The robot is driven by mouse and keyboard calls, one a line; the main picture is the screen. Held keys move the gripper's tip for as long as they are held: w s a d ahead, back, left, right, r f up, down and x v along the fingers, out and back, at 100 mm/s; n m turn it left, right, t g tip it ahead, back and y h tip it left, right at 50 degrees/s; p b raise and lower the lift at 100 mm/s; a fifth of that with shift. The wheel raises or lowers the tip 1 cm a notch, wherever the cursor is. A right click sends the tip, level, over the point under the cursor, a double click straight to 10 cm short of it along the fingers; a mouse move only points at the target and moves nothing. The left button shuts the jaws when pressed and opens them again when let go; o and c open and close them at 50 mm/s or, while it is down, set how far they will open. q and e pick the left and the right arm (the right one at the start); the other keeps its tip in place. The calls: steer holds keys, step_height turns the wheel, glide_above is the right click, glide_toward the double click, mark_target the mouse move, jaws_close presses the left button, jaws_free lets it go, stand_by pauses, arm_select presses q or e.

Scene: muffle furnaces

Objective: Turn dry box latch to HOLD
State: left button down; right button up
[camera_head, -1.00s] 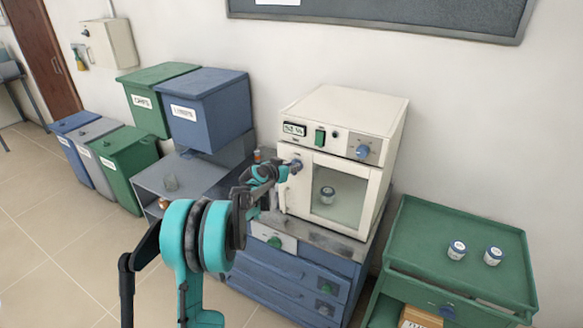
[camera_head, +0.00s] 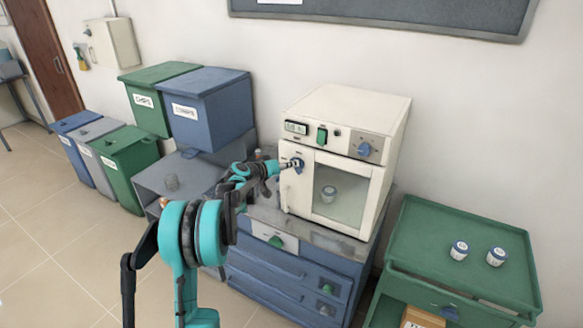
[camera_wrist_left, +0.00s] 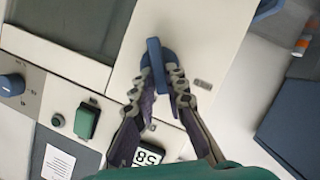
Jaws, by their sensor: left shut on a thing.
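The dry box (camera_head: 345,115) is a cream cabinet with a glass door, standing on a blue drawer bench. Its latch (camera_head: 298,164) is a small blue knob at the upper left of the door. My left gripper (camera_head: 287,166) reaches it from the left. In the left wrist view the blue latch handle (camera_wrist_left: 154,58) lies between the fingertips of my left gripper (camera_wrist_left: 158,80), which is shut on it. A small dark label (camera_wrist_left: 203,84) sits beside the latch, too small to read. My right gripper is not in view.
A green rocker switch (camera_head: 322,136) and a blue dial (camera_head: 365,149) are on the panel above. A green trolley (camera_head: 415,224) with two jars stands right. Bins (camera_head: 208,105) stand left.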

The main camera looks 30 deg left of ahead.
arm_select(q)
steer(key=n+h+b, duration=0.1)
steer(key=n, duration=0.2)
steer(key=f+n+t+h+b, duration=0.1)
steer(key=n+b, duration=0.1)
steer(key=a+n+t+h+b, duration=0.1)
steer(key=n, duration=0.2)
steer(key=shift+f+n+h+b, duration=0.3)
steer(key=shift+f+h, duration=0.05)
steer(key=shift+h, duration=0.05)
steer(key=shift+d, duration=0.1)
stand_by(0.5)
steer(key=c, duration=1.5)
jaws_free()
steer(key=shift+c, duration=0.2)
steer(key=shift+s, duration=0.1)
steer(key=v, duration=1.1)
steer(key=shift+s+f, duration=0.2)
steer(key=shift+s, duration=0.2)
